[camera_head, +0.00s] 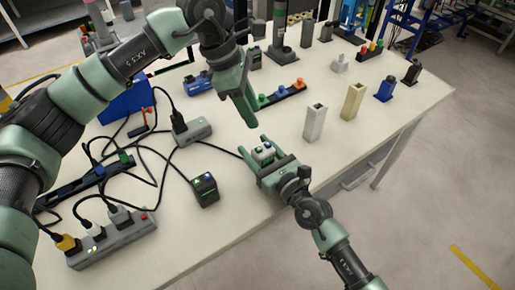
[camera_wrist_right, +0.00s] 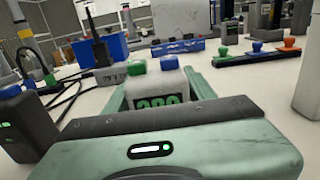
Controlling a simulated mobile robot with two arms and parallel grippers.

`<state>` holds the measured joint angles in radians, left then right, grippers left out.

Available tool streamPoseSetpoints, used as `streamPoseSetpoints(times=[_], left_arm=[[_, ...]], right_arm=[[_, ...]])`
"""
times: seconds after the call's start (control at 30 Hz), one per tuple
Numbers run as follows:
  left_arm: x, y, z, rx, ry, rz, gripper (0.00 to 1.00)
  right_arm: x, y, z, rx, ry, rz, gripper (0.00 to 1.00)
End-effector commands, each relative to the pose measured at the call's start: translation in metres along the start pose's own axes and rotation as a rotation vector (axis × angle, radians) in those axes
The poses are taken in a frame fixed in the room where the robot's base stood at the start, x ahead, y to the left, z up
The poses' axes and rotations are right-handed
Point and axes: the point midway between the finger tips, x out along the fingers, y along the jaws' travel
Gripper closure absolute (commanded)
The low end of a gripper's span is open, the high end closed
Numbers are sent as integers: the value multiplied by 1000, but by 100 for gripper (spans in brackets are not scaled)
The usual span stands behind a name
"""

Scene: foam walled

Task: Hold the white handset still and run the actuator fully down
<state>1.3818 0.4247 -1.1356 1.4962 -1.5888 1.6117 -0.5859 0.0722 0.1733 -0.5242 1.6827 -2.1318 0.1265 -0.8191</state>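The white handset (camera_head: 263,152), a small box with a green and a blue button on top, stands at the table's front edge. It also shows in the right wrist view (camera_wrist_right: 158,84), with green markings on its near face. My right gripper (camera_head: 263,160) has one finger on each side of it; whether both fingers press on it I cannot tell. My left gripper (camera_head: 250,122) points down above the table, behind the handset and apart from it. Its fingers overlap in this view, so its opening is unclear. A dark upright column (camera_head: 283,35) at the back may be the actuator; I cannot tell.
A dark box with lit buttons (camera_head: 205,190) stands left of the handset. A power strip (camera_head: 112,242), a grey socket block (camera_head: 194,132) and loose black cables fill the left side. Grey (camera_head: 315,122) and beige (camera_head: 352,101) posts stand to the right. Bare table lies between.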

Motion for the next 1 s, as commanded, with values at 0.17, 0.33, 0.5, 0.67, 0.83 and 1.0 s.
streamPoseSetpoints(times=[0.17,0.33,0.5,0.67,0.83,1.0], left_arm=[[0,0,0,0,0,0,64],[0,0,0,0,0,0,100],[0,0,0,0,0,0,100],[0,0,0,0,0,0,100],[0,0,0,0,0,0,100],[0,0,0,0,0,0,100]], right_arm=[[0,0,0,0,0,0,97],[0,0,0,0,0,0,97],[0,0,0,0,0,0,97],[0,0,0,0,0,0,97],[0,0,0,0,1,0,97],[0,0,0,0,1,0,97]])
